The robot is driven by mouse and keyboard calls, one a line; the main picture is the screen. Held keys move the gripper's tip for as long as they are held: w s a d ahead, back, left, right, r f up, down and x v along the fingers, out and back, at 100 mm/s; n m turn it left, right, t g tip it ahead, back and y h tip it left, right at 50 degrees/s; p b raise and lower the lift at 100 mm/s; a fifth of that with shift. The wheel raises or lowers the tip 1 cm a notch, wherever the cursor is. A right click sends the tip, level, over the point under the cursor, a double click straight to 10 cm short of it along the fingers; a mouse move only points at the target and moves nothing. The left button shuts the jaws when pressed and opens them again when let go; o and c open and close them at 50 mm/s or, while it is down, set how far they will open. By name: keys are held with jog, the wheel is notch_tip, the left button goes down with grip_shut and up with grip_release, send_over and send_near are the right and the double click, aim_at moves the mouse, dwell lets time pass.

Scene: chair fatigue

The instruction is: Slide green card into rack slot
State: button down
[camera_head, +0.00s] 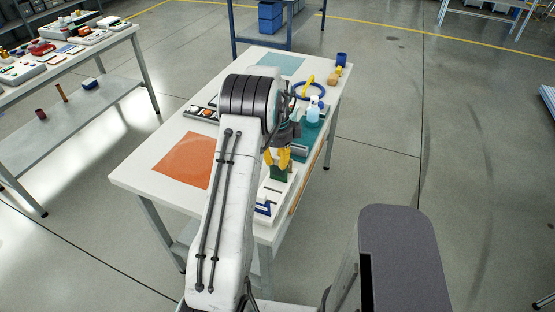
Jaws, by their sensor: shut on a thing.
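My gripper (278,162), with yellow fingers, points down over the near right part of the white table. It is shut on the green card (279,173), whose dark green lower part shows just below the fingertips. The card is at a white rack-like fixture (277,187). I cannot tell whether the card's lower edge is inside a slot or just above it. My arm covers the left side of this area.
An orange mat (185,159) lies left of my arm on the table (138,174). A spray bottle (313,110), a blue ring (308,91) and a blue cup (341,59) stand farther back.

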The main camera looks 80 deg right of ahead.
jog(key=shift+f+b, duration=0.45)
jog(key=shift+f, duration=0.25)
jog(key=c, duration=1.1)
grip_release()
notch_tip(320, 180, up, 12)
